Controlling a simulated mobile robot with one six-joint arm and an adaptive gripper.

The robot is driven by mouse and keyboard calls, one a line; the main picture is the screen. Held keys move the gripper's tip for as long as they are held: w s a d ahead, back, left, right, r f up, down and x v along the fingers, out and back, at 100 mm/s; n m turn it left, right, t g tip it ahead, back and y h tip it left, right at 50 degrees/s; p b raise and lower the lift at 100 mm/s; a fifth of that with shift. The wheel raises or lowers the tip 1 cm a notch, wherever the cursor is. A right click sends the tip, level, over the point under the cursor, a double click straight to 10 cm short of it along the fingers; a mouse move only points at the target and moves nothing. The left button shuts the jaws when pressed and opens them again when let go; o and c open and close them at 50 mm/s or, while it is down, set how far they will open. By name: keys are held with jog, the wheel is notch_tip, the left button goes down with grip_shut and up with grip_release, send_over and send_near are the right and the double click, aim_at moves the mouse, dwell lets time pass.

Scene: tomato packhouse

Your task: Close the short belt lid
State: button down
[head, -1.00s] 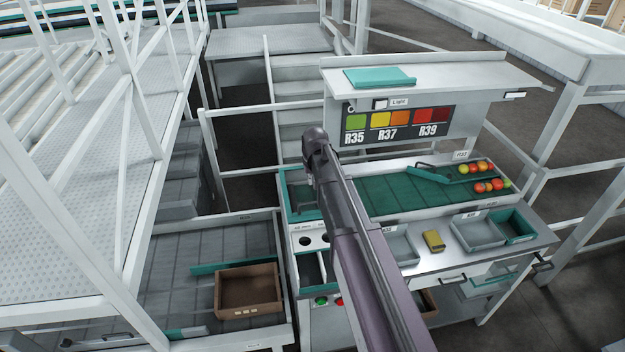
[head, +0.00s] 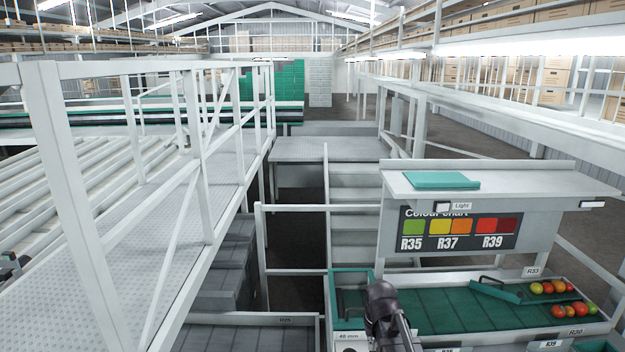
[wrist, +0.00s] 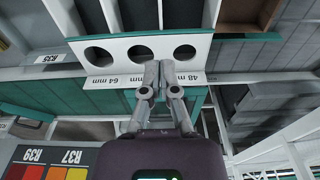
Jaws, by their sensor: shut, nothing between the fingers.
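The short green belt (head: 420,306) lies below the colour chart at the lower right of the head view. A teal piece with a dark handle (head: 496,290) rests at an angle across it; I cannot tell whether this is the lid. My gripper (wrist: 158,80) shows in the wrist view with its fingers together and empty. It is in front of a white panel with round holes (wrist: 140,50), above or near a teal surface (wrist: 85,94); the gap is unclear. In the head view only my dark arm end shows, beside the belt's left end, and the fingers are hidden.
Several tomatoes (head: 558,288) sit at the belt's right end. A hood shelf (head: 500,178) with a teal slab (head: 442,180) overhangs the belt. White railings (head: 290,208) and steps (head: 350,190) stand to the left and behind. A brown crate (wrist: 246,12) is at the wrist view's top.

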jog(key=s+f+g+b, duration=0.1)
jog(key=s+f+b, duration=0.4)
jog(key=s, duration=0.5)
jog(key=shift+s+d+f, duration=0.15)
jog(key=shift+s+f, duration=0.15)
jog(key=shift+f, duration=0.6)
jog(key=c, duration=1.4)
grip_release()
